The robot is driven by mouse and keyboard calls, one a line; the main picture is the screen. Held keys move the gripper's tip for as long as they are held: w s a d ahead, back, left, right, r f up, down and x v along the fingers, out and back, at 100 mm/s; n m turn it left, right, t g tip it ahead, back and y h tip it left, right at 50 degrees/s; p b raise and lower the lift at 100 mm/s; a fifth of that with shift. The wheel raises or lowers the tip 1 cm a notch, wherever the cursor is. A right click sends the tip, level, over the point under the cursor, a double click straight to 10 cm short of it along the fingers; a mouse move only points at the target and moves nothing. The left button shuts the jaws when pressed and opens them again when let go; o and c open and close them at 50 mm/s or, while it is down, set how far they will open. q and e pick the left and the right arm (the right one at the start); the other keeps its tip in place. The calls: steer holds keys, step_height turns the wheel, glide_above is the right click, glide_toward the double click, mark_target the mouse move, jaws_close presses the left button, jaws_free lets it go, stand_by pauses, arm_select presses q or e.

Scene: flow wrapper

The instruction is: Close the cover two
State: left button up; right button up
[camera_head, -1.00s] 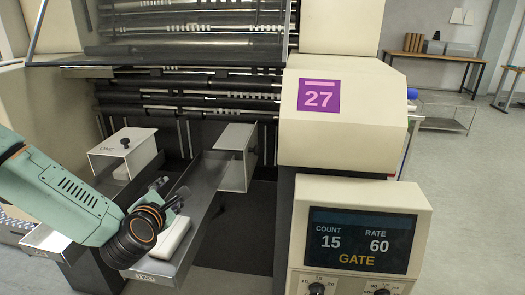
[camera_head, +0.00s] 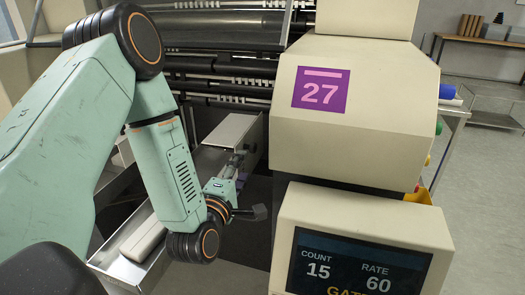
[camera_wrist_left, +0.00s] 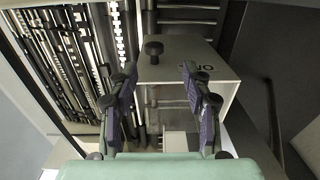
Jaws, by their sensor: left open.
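Cover two (camera_head: 232,130) is a pale metal box-shaped cover, raised at the back end of a metal channel (camera_head: 103,258). I cannot tell whether a finger touches the cover. My right gripper is not in view.
A pale block (camera_head: 145,238) lies in the channel. Dark rollers (camera_head: 225,82) run behind. The cream housing marked 27 (camera_head: 360,125) and the display panel (camera_head: 360,255) stand close on the right of my left gripper.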

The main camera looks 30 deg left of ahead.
mark_target(252, 152)
arm_select(q)
steer(key=x, duration=0.6)
steer(key=shift+w+r, duration=0.1)
steer(key=shift+w, duration=0.05)
steer(key=shift+s+d+r+t, duration=0.1)
steer(key=shift+s+r+t, duration=0.15)
steer(key=shift+r, duration=0.35)
steer(key=shift+w+f, duration=0.3)
steer(key=shift+w, duration=0.2)
steer(key=shift+w+f, duration=0.15)
steer(key=shift+w, duration=0.1)
steer(key=shift+c, duration=1.2)
steer(key=shift+s+r, duration=0.25)
steer(key=shift+s, duration=0.2)
steer(key=c, duration=0.3)
steer(key=shift+c, duration=0.7)
steer(key=shift+w, duration=0.1)
steer(key=c, duration=0.3)
steer(key=shift+r, duration=0.1)
jaws_close()
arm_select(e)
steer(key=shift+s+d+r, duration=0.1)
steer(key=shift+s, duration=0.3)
